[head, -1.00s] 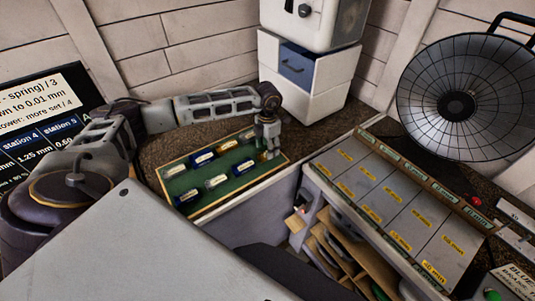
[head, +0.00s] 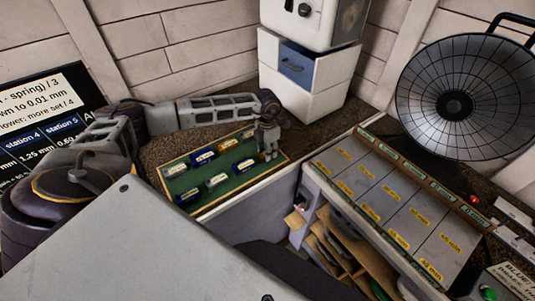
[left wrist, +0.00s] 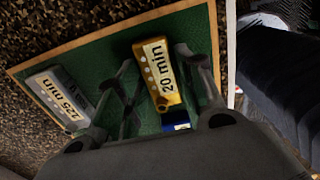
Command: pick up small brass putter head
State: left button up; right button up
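A brass putter head (left wrist: 160,72) with a white label reading "20 min" lies on the green tray (left wrist: 105,58) in the left wrist view. My left gripper (left wrist: 160,88) is open, with one finger on each side of this head; I see gaps between fingers and head. In the head view my left gripper (head: 267,150) points down at the tray's right end and hides most of that head. My right gripper is not in view.
Several other heads, including a blue one (head: 203,157), lie on the wood-rimmed tray. A white drawer cabinet (head: 300,85) stands behind. A grey labelled rack (head: 395,200) is to the right, past a gap in the counter. A dark round dish (head: 462,95) stands at right.

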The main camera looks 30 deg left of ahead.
pick_arm(q)
grip_shut()
jog(key=shift+r, duration=0.15)
notch_tip(320, 180, up, 9)
jog(key=shift+f+b, duration=0.2)
jog(key=shift+b, duration=0.95)
jog(key=shift+r, duration=0.6)
